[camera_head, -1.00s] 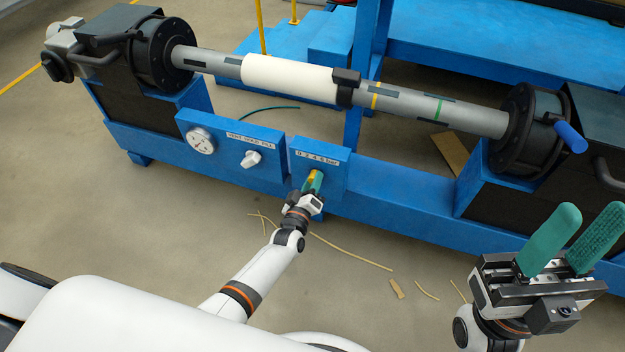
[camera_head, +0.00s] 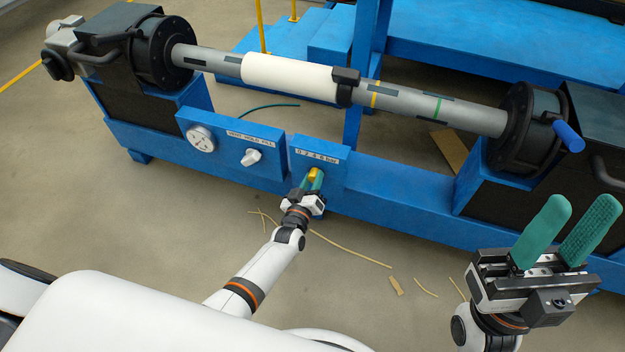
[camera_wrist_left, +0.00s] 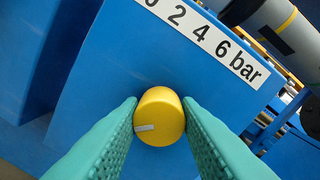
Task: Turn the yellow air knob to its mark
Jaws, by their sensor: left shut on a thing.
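The yellow air knob (camera_head: 314,174) sits on a blue panel under a "0 2 4 6 bar" label (camera_head: 316,157). My left gripper (camera_head: 312,179) is shut on it, one green finger on each side. In the left wrist view the round knob (camera_wrist_left: 159,117) lies between the fingertips, and its white pointer line (camera_wrist_left: 145,128) lies on its left part, pointing left in the picture. The bar label (camera_wrist_left: 205,40) runs above it; its left end is cut off. My right gripper (camera_head: 582,207) is open and empty at the right, with its green fingers apart.
The winder's grey shaft with a white sleeve (camera_head: 290,77) runs above. Scraps of strip (camera_head: 350,249) lie on the floor.

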